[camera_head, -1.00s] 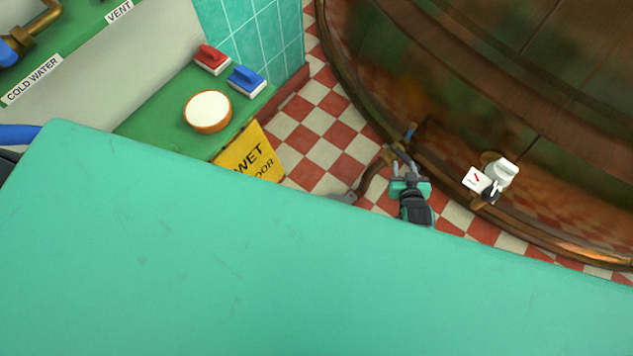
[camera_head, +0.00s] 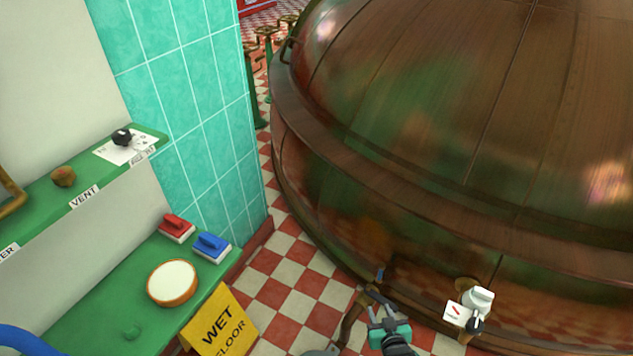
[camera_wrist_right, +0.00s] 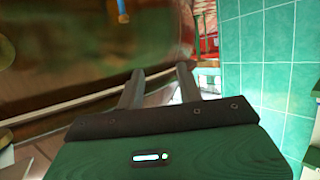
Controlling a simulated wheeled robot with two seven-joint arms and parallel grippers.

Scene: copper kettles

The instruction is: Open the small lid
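A large copper kettle (camera_head: 400,120) with green and brown patina fills the right of the head view, its domed top seamed with panels. I cannot make out a small lid on the part that shows. My right gripper (camera_head: 382,306) is low in the head view, in front of the kettle's lower wall. In the right wrist view my right gripper (camera_wrist_right: 160,76) has its two fingers apart with nothing between them, and the copper wall lies beyond. My left gripper is not in view.
A brown pipe with a blue-tipped handle (camera_head: 380,274) is beside my right gripper. A white fitting (camera_head: 478,299) sits on the kettle's lower wall. Green shelves, a yellow wet-floor sign (camera_head: 219,322) and a teal tiled wall (camera_head: 185,90) stand left. Checkered floor (camera_head: 290,270) lies between.

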